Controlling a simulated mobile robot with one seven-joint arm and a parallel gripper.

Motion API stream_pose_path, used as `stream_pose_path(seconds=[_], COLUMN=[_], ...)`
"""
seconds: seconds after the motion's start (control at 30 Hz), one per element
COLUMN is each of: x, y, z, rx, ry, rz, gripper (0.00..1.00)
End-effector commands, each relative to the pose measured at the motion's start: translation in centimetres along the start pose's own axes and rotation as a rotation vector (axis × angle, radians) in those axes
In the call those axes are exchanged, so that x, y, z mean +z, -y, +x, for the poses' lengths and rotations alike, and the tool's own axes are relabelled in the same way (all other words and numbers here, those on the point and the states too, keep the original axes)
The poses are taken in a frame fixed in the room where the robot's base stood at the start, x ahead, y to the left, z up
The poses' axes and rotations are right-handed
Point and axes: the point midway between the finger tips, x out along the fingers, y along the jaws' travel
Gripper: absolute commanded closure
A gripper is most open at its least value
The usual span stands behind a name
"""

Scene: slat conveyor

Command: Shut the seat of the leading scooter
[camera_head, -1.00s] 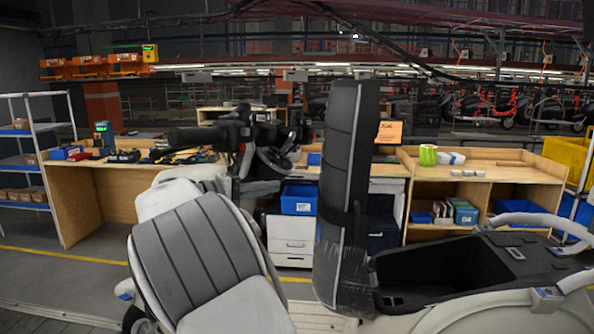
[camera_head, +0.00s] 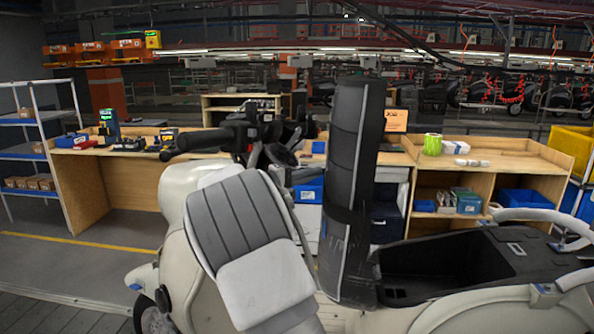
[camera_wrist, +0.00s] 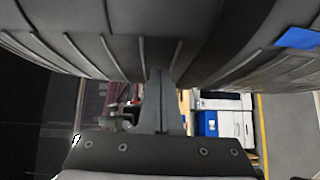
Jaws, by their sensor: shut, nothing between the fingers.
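A pale scooter stands close in front of me in the head view, its dark handlebar (camera_head: 225,137) at the left. Its long black ribbed seat (camera_head: 352,150) stands upright. The dark storage well (camera_head: 430,268) behind it lies open. In the wrist view the seat (camera_wrist: 100,40) spans the top of the picture as a broad grey ribbed surface. My gripper (camera_wrist: 160,78) shows there as narrow fingers close together, at the seat's lower edge in the picture. It holds nothing. I cannot tell whether it touches the seat.
Wooden workbenches (camera_head: 490,150) stand behind the scooter, with a blue bin (camera_head: 308,190) and white drawers below. A shelf rack (camera_head: 40,150) stands at the far left. A grey rail (camera_head: 545,218) curves over the scooter's rear. Floor is clear at the left.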

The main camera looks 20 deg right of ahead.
Motion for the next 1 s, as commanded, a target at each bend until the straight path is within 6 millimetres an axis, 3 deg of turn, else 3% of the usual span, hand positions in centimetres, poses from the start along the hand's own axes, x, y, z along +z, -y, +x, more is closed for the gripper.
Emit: stream_pose_path(seconds=[0.67, 1.0], x=[1.0, 3.3], y=[-0.3, -2.9], z=[1.1, 4.8], rx=[-0.012, -0.104], ry=[0.001, 0.006], rz=[0.013, 0.112], gripper=[1.00, 1.00])
